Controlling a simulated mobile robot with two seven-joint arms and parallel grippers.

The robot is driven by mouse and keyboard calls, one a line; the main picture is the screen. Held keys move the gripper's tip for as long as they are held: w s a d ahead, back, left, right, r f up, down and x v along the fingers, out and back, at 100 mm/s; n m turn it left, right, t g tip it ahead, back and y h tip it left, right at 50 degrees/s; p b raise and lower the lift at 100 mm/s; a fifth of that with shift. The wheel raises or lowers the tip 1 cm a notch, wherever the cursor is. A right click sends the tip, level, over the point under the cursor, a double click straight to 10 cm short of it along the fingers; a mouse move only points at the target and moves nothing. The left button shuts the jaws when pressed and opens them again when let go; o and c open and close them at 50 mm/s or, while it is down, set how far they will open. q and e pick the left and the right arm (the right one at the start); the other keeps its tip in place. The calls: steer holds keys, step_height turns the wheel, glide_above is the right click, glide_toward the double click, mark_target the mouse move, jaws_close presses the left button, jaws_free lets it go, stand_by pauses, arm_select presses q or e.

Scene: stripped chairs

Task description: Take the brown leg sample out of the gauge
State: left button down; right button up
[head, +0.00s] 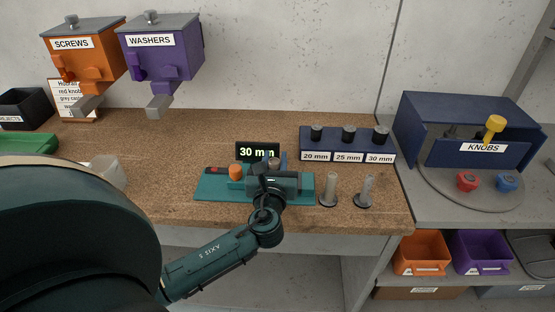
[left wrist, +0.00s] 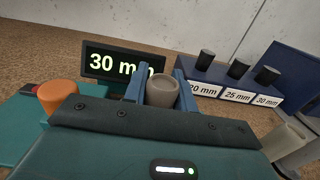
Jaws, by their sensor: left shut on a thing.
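The gauge is a teal base (head: 212,188) on the workbench, with a dark display (head: 245,150) reading "30 mm" behind it. The brown leg sample (left wrist: 163,90) is a grey-brown upright cylinder with a hollow top. My left gripper (left wrist: 160,85) is shut on it, with a blue finger on each side. In the head view the left gripper (head: 274,163) is over the gauge and covers much of it. The sample's lower part is hidden, so I cannot tell whether it still touches the gauge. My right gripper is not in view.
An orange cylinder (head: 236,172) stands on the base's left side. Two grey cylinders (head: 329,188) (head: 365,190) stand to the right. Behind is a blue rack (head: 345,142) labelled 20, 25 and 30 mm. Screw (head: 80,55) and washer (head: 160,55) dispensers hang at the back left.

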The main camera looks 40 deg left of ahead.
arm_select(q)
steer(key=c, duration=1.1)
jaws_free()
steer(key=shift+o, duration=0.2)
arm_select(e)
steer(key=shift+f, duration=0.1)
arm_select(q)
steer(key=shift+s+d+f, duration=0.1)
steer(key=shift+s+d, duration=0.05)
steer(key=v, duration=0.3)
steer(key=shift+s+d+f, duration=0.1)
steer(key=shift+s, duration=0.1)
steer(key=b+v, duration=0.1)
steer(key=v, duration=0.8)
steer(key=shift+s+r+b, duration=0.15)
steer(key=shift+r+b, duration=0.05)
steer(key=shift+b, duration=0.2)
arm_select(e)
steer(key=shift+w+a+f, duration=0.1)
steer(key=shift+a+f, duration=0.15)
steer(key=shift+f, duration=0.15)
arm_select(q)
steer(key=shift+d, duration=0.1)
